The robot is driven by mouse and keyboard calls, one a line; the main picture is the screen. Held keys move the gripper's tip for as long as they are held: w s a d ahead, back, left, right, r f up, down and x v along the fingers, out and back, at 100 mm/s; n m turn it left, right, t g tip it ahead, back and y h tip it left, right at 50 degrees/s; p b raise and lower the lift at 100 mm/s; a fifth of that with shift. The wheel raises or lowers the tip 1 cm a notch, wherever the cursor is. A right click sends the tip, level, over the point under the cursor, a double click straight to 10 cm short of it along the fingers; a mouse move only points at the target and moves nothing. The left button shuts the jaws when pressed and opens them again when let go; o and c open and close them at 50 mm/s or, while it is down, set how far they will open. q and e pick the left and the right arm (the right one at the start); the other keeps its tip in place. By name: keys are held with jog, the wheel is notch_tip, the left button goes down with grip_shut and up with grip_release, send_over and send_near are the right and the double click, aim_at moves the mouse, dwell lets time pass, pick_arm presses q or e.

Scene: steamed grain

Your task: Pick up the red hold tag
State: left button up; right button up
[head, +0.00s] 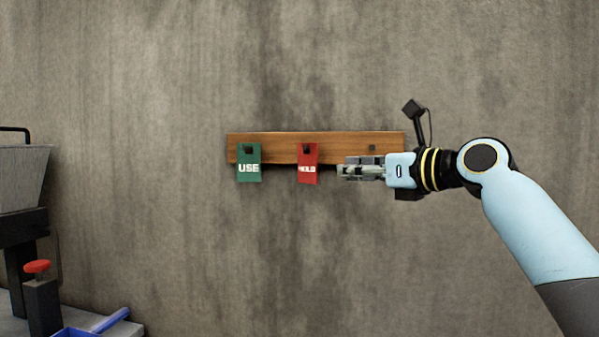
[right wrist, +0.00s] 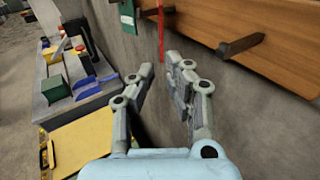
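The red hold tag (head: 308,165) hangs from the middle peg of a wooden rack (head: 345,139) on the wall. It also shows edge-on as a thin red strip in the right wrist view (right wrist: 161,32). My right gripper (head: 343,169) is just to the right of the tag in the head view, pointing left toward it. In the right wrist view its two fingers (right wrist: 160,72) are apart with nothing between them, and the tag lies beyond the fingertips. My left gripper is not in view.
A green USE tag (head: 248,164) hangs on the left peg. The right peg (right wrist: 241,46) is bare and close to my right gripper. A bench (right wrist: 75,88) with blue, green and red items stands at the left, with a yellow case (right wrist: 82,143) nearby.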

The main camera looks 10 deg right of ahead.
aim_at(317, 164)
jog(key=x, duration=0.5)
jog(key=shift+a+r, duration=0.1)
jog(key=shift+r, duration=0.15)
jog(key=p+x, duration=0.1)
jog(key=x, duration=0.4)
jog(key=shift+w, duration=0.1)
jog(key=shift+w+a+f, duration=0.1)
jog(key=shift+w, duration=0.05)
grip_shut()
pick_arm(q)
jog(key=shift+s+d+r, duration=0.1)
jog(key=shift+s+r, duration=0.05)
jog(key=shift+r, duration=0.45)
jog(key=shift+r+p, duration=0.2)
jog(key=shift+p, duration=0.1)
pick_arm(e)
jog(key=shift+r, duration=0.25)
jog(key=shift+r+p, duration=0.15)
jog(key=shift+p, duration=0.4)
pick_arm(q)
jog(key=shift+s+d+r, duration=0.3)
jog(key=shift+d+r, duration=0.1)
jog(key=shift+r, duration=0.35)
